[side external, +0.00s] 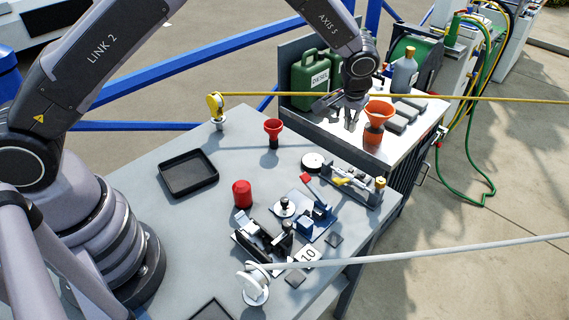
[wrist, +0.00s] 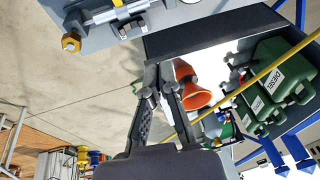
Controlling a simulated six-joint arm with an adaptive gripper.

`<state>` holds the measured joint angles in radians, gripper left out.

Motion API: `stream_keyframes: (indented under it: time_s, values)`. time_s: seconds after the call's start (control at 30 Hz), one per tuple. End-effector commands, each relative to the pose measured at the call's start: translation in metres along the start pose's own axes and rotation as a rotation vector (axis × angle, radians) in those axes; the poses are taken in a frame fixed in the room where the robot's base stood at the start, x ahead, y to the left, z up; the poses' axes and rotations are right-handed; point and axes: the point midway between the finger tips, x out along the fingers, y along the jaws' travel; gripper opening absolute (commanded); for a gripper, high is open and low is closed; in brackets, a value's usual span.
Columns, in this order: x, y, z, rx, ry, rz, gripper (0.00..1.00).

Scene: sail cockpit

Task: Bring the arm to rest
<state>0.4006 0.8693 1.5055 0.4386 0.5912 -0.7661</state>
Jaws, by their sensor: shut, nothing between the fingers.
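My gripper (side external: 351,117) hangs at the end of the arm over the white-topped bench (side external: 340,134) at the back. Its fingers are shut with nothing between them. In the wrist view the fingers of my gripper (wrist: 160,78) point up the picture, close to an orange funnel (wrist: 194,88). In the side view the orange funnel (side external: 377,113) is just right of the fingers. I cannot tell whether they touch.
A yellow rope (side external: 450,97) crosses near the gripper. Green diesel cans (side external: 311,75) stand behind it. A white rope (side external: 430,251) crosses the table's front.

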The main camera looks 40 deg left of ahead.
Motion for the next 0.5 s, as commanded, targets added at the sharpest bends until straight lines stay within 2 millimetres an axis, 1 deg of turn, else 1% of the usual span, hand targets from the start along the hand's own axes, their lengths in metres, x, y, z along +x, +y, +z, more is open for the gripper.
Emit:
stream_keyframes:
  time_s: [0.17, 0.27, 0.37, 0.4, 0.47, 0.5]
  values:
    - [-0.002, -0.001, -0.001, -0.001, 0.001, 0.000, 0.00]
    - [-0.021, -0.012, -0.003, -0.005, 0.008, 0.003, 0.00]
    - [-0.062, -0.038, -0.005, -0.018, 0.020, 0.010, 0.00]
    - [-0.084, -0.051, -0.003, -0.023, 0.026, 0.015, 0.00]
    - [-0.118, -0.074, 0.003, -0.029, 0.035, 0.021, 0.00]
    - [-0.140, -0.089, 0.010, -0.033, 0.040, 0.026, 0.00]
